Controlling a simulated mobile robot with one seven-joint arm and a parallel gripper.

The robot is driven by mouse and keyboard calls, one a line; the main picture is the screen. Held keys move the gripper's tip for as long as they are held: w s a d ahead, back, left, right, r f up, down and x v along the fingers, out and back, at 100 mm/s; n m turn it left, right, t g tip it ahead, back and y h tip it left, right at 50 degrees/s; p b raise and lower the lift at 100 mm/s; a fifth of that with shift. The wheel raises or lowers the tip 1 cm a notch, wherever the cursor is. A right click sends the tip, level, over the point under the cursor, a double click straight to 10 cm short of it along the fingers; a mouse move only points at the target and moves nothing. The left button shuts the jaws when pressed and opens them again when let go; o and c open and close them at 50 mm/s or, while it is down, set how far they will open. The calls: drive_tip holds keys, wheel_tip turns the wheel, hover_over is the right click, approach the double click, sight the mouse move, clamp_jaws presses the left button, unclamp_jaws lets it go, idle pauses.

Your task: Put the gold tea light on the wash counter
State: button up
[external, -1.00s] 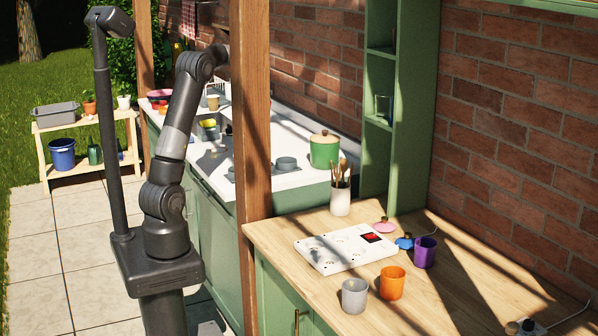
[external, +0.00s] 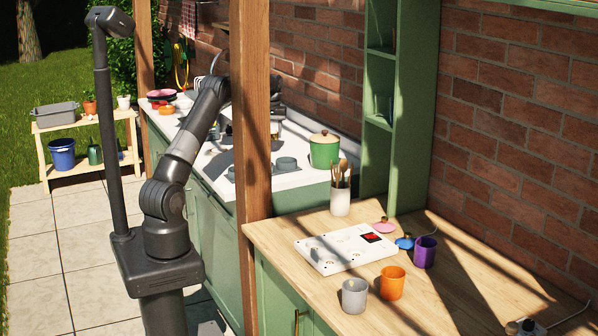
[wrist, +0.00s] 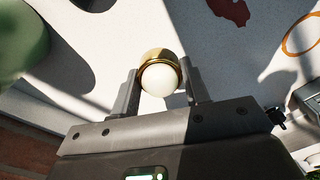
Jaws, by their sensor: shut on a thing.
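The gold tea light (wrist: 160,53), a gold cup with a white rounded top, sits between the two fingers of my gripper (wrist: 160,88) in the wrist view. The gripper is shut on it. A pale, speckled surface (wrist: 105,50) shows beyond it; I cannot tell the height above it. In the external view my arm reaches over the long white counter (external: 290,181), and the wooden post hides much of my arm's end. I cannot tell which part of the counters is the wash counter.
A green pot with a lid (external: 324,151) and low grey round things stand on the white counter. A green rounded thing (wrist: 22,38), a dark red shape (wrist: 230,11) and an orange ring (wrist: 301,35) show in the wrist view. The wooden post (external: 251,130) stands before the counter.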

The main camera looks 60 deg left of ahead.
sight(273, 156)
wheel_tip(273, 156, down, 7)
idle(0.3)
drive_tip(key=shift+f, duration=0.1)
drive_tip(key=o, duration=1.2)
wheel_tip(273, 156, up, 12)
drive_tip(key=shift+r, duration=0.1)
